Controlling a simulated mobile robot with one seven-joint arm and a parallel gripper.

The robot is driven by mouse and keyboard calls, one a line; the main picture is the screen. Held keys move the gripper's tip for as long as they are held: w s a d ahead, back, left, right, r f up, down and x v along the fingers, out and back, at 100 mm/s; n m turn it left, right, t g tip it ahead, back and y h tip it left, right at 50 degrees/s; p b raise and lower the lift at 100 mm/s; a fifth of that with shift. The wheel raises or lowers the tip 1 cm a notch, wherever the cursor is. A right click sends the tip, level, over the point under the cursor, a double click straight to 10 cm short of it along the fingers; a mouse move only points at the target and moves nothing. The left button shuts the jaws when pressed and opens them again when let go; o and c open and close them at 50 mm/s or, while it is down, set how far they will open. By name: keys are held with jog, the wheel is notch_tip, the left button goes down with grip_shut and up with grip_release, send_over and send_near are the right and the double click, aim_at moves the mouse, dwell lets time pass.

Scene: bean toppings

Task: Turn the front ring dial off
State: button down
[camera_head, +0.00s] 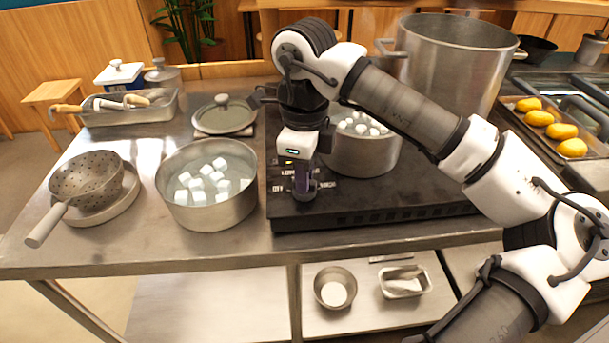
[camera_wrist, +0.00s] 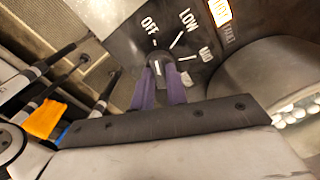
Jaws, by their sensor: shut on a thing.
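The dial (camera_wrist: 158,66) sits on the dark cooktop panel (camera_wrist: 130,42), which is marked OFF, LOW and a third setting. A white line on the dial points nearly straight up in the wrist view, roughly toward the OFF tick. My gripper (camera_wrist: 163,82) is shut on the dial, with a purple finger on each side; the fingers hide part of it. In the head view my gripper (camera_head: 304,190) points down at the left end of the black cooktop (camera_head: 400,205) and hides the dial. An orange indicator (camera_wrist: 219,12) is lit beside the labels.
A pot with white cubes (camera_head: 362,160) stands on the cooktop just right of my gripper, with a large pot (camera_head: 455,75) behind. Another pot of white cubes (camera_head: 207,207) and a colander (camera_head: 87,182) stand to the left. A lid (camera_head: 224,117) lies behind.

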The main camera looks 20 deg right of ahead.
dwell(0.4)
jog(key=c, duration=1.4)
grip_release()
jog(key=shift+r, duration=0.15)
notch_tip(320, 180, up, 14)
jog(key=shift+f, duration=0.2)
